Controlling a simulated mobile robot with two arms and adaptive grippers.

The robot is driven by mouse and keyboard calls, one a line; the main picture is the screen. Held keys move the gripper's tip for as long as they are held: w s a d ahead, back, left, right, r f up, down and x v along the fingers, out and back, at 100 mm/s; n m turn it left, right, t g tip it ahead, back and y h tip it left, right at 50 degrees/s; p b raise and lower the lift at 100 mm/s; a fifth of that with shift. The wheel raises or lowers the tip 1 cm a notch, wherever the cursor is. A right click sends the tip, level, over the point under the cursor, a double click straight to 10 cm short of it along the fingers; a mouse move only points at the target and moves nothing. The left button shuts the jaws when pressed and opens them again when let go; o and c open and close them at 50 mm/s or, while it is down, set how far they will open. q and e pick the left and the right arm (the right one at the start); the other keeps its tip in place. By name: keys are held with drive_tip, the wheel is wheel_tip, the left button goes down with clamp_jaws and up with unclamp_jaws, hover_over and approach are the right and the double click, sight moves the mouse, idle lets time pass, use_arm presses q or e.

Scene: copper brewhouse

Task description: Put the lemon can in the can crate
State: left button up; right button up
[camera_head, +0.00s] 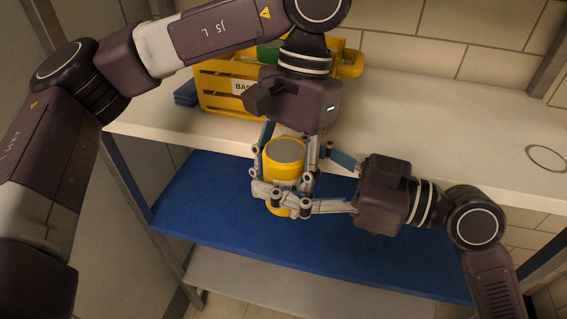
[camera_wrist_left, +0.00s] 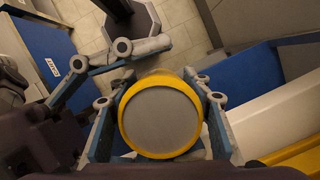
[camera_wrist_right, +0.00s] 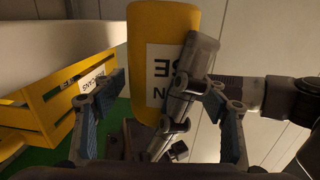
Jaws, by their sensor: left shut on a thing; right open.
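The lemon can (camera_head: 286,151), yellow with a grey top, is upright in front of the worktop edge, above the blue lower shelf. My left gripper (camera_head: 285,184) reaches down from above and is shut on it. In the left wrist view the can's round end (camera_wrist_left: 160,118) shows between its fingers. My right gripper (camera_head: 318,182) is open and comes in from the right close to the can. In the right wrist view the can (camera_wrist_right: 148,60) is ahead of its open fingers, and contact cannot be told. The yellow slatted crate (camera_head: 212,92), with a partly hidden label, stands on the worktop behind my left gripper.
The pale worktop (camera_head: 430,120) is clear to the right except for a thin ring (camera_head: 546,158). A green thing (camera_head: 268,54) shows at the crate. A dark blue item (camera_head: 185,94) lies left of it. The blue shelf (camera_head: 210,205) is below the worktop.

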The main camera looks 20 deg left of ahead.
drive_tip(key=c, duration=1.5)
use_arm(q)
drive_tip(key=o, duration=1.7)
drive_tip(key=shift+c, duration=0.2)
use_arm(e)
drive_tip(key=shift+c, duration=0.2)
use_arm(q)
drive_tip(key=shift+r, duration=0.1)
